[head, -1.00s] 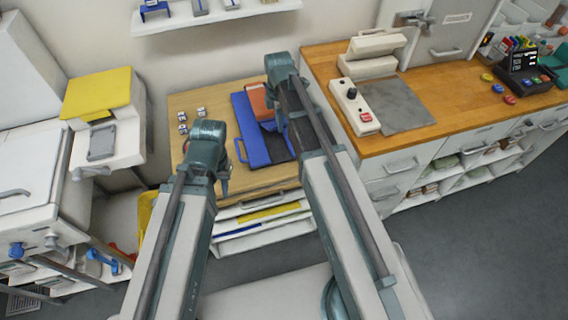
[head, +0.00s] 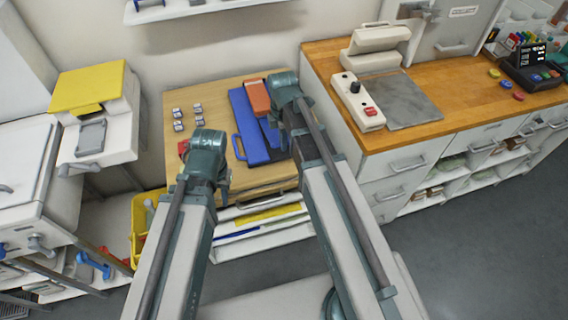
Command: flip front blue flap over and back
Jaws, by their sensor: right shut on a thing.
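A blue board (head: 248,133) with a loop handle on its left edge lies on the wooden table, with a dark panel at its right. An orange block or flap (head: 255,97) is at its far end. A narrow blue flap (head: 271,134) stands out beside my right gripper (head: 275,119), which is at the board's right side and shut on what looks like this flap. My wrist hides the fingertips and part of the board. My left gripper (head: 222,186) hangs over the table's front left, apart from the board; its jaw opening is not clear.
Several small white blocks (head: 179,113) and a red item (head: 183,147) are on the table's left. A wooden counter (head: 430,125) with a switch box (head: 356,106) stands to the right. A yellow bin (head: 143,224) is at lower left.

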